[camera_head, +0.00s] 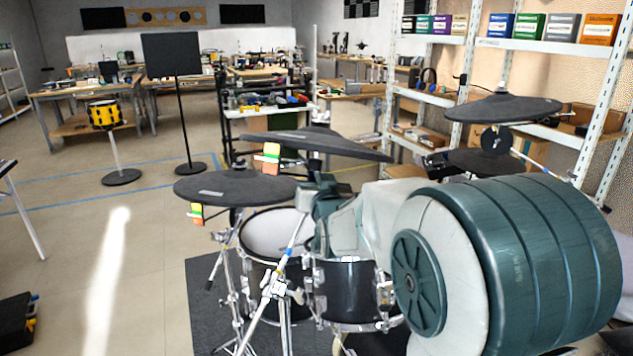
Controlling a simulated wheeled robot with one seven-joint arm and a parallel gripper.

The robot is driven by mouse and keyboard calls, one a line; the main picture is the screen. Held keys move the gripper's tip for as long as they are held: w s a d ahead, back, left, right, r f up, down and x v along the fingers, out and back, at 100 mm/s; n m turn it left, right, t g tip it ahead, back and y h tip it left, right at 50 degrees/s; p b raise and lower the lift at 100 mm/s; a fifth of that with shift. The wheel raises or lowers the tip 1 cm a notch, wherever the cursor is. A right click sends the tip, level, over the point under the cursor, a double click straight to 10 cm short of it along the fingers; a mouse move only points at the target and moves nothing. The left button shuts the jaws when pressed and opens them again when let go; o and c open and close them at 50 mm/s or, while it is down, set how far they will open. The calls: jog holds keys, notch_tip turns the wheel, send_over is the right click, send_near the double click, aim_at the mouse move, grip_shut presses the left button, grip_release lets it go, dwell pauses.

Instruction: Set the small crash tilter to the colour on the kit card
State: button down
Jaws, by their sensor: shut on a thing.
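My arm reaches from the lower right to the drum kit. My gripper (316,172), at its far end, is shut at the post under the middle dark cymbal pad (325,143), apparently on the tilter there; my wrist hides most of the fingers and the held part. The tilter's colour setting is hidden.
Mesh drums (275,232) on chrome stands stand below the pads on a dark mat (203,300). More cymbal pads (503,107) are at the right, before white shelving (590,130). A music stand (178,85) and yellow drum (105,114) stand behind. The left floor is mostly clear.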

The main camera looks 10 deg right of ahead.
jog(key=c, duration=1.5)
grip_release()
jog(key=s, duration=1.4)
jog(key=shift+a+f+b, duration=0.15)
jog(key=shift+a+b, duration=0.05)
jog(key=shift+b, duration=0.15)
jog(key=shift+w, duration=0.1)
jog(key=s+f+n+g+p, duration=0.1)
jog(key=s+f+g+p, duration=0.2)
jog(key=s+g+p, duration=0.9)
jog(key=s+g, duration=0.3)
jog(key=s, duration=0.4)
jog(key=shift+n+g+p, duration=0.3)
jog(key=shift+n+p, duration=0.1)
